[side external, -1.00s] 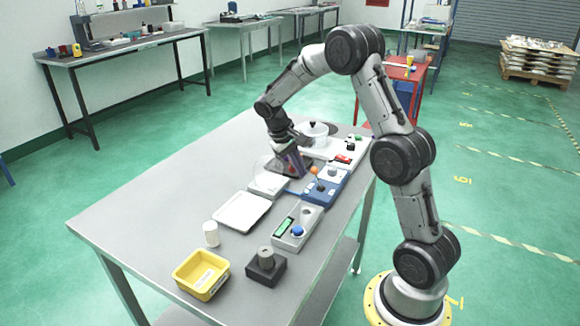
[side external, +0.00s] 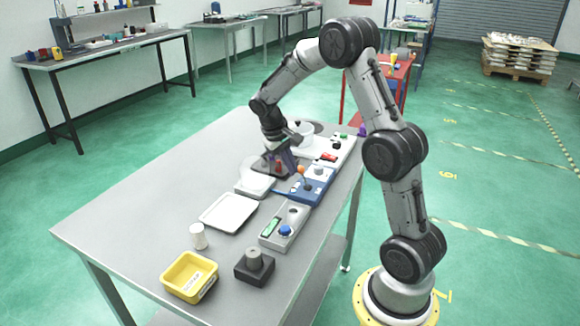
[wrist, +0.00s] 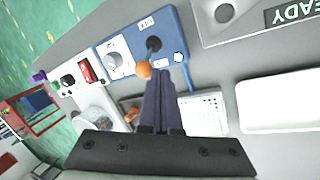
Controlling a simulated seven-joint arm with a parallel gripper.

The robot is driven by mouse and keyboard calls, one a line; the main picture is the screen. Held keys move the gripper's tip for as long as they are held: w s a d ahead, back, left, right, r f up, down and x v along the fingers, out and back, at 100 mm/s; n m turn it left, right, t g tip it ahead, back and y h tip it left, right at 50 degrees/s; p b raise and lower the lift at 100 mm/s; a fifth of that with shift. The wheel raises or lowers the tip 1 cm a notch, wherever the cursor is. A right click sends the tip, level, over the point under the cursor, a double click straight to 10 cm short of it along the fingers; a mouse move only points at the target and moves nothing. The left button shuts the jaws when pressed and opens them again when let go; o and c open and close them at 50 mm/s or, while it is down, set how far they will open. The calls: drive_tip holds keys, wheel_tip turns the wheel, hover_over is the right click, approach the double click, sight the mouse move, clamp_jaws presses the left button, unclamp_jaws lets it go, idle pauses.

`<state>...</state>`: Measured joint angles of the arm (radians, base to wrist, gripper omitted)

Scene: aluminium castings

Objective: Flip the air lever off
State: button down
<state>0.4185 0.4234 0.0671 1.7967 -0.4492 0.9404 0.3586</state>
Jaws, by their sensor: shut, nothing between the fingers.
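The lever with an orange ball knob (side external: 300,170) rises from the blue control box (side external: 318,184). In the wrist view the orange ball (wrist: 143,70) is left of a dark round base (wrist: 153,45) on the blue panel (wrist: 172,32). I cannot read a label naming it the air lever. My gripper (side external: 290,168) is shut and empty, just left of the lever. In the wrist view its dark fingertips (wrist: 158,73) are right beside the ball; I cannot tell if they touch it.
A white panel with a red switch (side external: 328,157) stands behind the blue box. A grey box with a blue button (side external: 285,231) is in front. A white tray (side external: 229,212), white cup (side external: 198,236) and yellow bin (side external: 190,277) stand on the table. The table's left side is clear.

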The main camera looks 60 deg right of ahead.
drive_tip(key=shift+s+r+t, duration=0.1)
drive_tip(key=shift+s+t, duration=0.15)
drive_tip(key=shift+t, duration=0.05)
drive_tip(key=shift+s+r+m+t, duration=0.15)
drive_tip(key=shift+s+r+t, duration=0.05)
drive_tip(key=shift+s+t, duration=0.4)
drive_tip(key=shift+s+r+m+t, duration=0.15)
drive_tip(key=shift+s+t, duration=0.35)
drive_tip(key=shift+t, duration=0.1)
drive_tip(key=shift+s, duration=1.25)
drive_tip(key=shift+r, duration=0.15)
drive_tip(key=shift+r, duration=0.65)
